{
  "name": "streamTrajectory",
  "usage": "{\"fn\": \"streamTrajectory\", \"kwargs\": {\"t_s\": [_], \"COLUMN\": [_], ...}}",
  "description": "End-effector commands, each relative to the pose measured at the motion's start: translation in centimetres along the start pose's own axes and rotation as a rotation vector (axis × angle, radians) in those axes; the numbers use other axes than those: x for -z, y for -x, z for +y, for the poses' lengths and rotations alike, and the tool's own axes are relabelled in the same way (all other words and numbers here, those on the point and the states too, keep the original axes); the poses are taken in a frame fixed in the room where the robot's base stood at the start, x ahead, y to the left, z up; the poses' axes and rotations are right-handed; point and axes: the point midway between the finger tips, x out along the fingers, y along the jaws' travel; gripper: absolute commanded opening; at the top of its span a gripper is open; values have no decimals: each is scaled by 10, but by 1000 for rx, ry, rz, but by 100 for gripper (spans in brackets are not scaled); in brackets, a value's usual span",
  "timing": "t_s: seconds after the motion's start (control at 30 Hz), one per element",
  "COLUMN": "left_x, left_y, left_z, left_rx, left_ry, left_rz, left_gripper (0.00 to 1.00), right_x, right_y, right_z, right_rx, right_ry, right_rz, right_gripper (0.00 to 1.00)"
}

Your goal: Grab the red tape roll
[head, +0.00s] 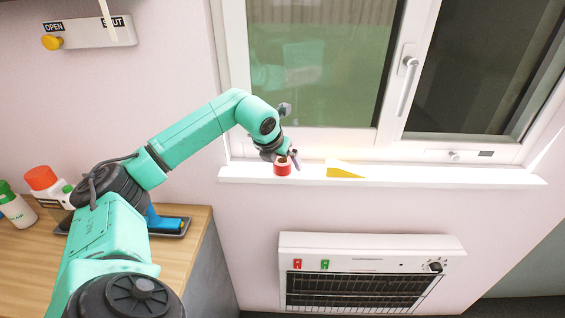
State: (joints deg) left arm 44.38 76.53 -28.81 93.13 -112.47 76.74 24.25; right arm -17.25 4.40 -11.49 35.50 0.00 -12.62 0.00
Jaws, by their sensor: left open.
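The red tape roll (282,169) sits on the white window sill, near its left end. My left gripper (286,157) is at the roll, with its fingers just above and around the top of it. One dark finger shows at the roll's right side. The gripper is open; whether a finger touches the roll is too small to tell. The wrist partly hides the roll's back. My right gripper is not in view.
A yellow wedge (343,170) lies on the sill (450,175) to the right of the roll. The window with its handle (408,80) stands behind. A heater (370,270) is below. Bottles (15,205) and a blue item (165,221) are on the wooden counter (190,250) at left.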

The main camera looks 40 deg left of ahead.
Motion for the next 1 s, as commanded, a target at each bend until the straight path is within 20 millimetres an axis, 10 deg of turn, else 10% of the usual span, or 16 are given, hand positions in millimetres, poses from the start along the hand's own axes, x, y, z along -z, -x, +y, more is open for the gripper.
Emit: {"fn": "streamTrajectory", "kwargs": {"t_s": [0.1,0.33,0.77,1.0], "left_x": [0,0,-8,39], "left_y": [0,0,10,29], "left_z": [0,0,0,3], "left_rx": [0,0,1,-11], "left_ry": [0,0,1,-4], "left_rz": [0,0,-4,-2], "left_gripper": [96,10,10,10], "right_x": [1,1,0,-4], "right_y": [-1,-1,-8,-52], "right_z": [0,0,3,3], "right_rx": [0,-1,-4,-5], "right_ry": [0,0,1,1], "right_rz": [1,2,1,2], "right_gripper": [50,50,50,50]}}
